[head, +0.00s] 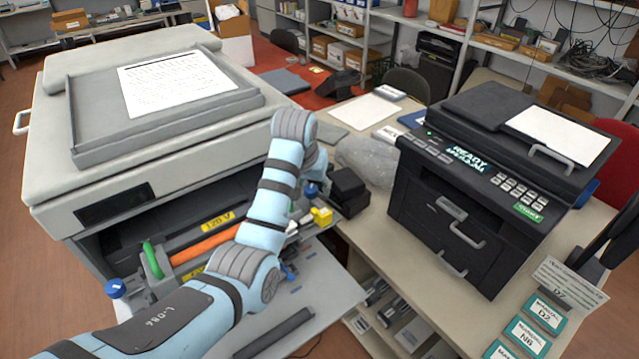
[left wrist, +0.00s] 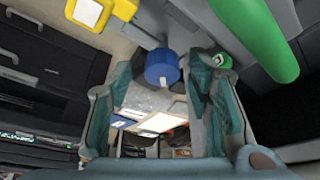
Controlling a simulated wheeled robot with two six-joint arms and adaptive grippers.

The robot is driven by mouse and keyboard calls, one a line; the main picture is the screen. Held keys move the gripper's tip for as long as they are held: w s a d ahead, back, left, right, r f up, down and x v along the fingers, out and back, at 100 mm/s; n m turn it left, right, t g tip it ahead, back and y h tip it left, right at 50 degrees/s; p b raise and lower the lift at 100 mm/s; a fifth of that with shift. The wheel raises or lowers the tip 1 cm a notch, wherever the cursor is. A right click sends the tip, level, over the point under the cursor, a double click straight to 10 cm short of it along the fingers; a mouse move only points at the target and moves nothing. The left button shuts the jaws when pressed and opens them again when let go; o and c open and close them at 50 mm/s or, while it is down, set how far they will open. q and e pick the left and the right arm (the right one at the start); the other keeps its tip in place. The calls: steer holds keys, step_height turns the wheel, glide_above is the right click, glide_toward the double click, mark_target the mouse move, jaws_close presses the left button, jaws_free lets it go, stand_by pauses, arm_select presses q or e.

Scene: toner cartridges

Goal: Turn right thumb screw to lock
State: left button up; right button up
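The right thumb screw (head: 311,188) is a blue knob at the right end of the open printer bay, partly hidden by my arm in the head view. In the left wrist view the blue thumb screw (left wrist: 162,70) shows between the fingertips. My left gripper (left wrist: 163,84) is open around it, with a visible gap on its left side; contact on the right is unclear. The fingers are mostly hidden in the head view. The left thumb screw (head: 115,288), also blue, is at the bay's left end. My right gripper is not in view.
The large printer (head: 150,190) has an orange bar (head: 205,243) and a green handle (head: 152,260) in its bay. A yellow part (head: 321,216) and black blocks (head: 348,190) are close to the right screw. A black printer (head: 480,200) stands right on the table.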

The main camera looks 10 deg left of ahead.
arm_select(q)
steer(key=shift+w+f, duration=0.3)
steer(key=shift+w, duration=0.2)
steer(key=shift+s+r, duration=0.2)
steer(key=shift+s, duration=0.1)
steer(key=shift+c, duration=0.7)
steer(key=shift+s+r, duration=0.45)
steer(key=shift+s, duration=0.35)
steer(key=c, duration=0.6)
jaws_close()
steer(key=shift+w+f, duration=0.15)
steer(key=shift+m+h, duration=0.5)
steer(key=shift+m, duration=0.6)
steer(key=m, duration=0.2)
steer(key=m+h, duration=0.1)
steer(key=m, duration=0.1)
steer(key=shift+a+g+h, duration=0.2)
steer(key=shift+g+h, duration=0.1)
steer(key=m+g+h, duration=0.1)
steer(key=m, duration=0.3)
steer(key=shift+w+a+m, duration=0.1)
steer(key=shift+w+m, duration=0.05)
steer(key=shift+m, duration=0.15)
steer(key=shift+f+m+g+h, duration=0.1)
steer(key=shift+m+g+h, duration=0.3)
steer(key=shift+m, duration=0.9)
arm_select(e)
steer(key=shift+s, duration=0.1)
arm_select(q)
steer(key=shift+g, duration=0.3)
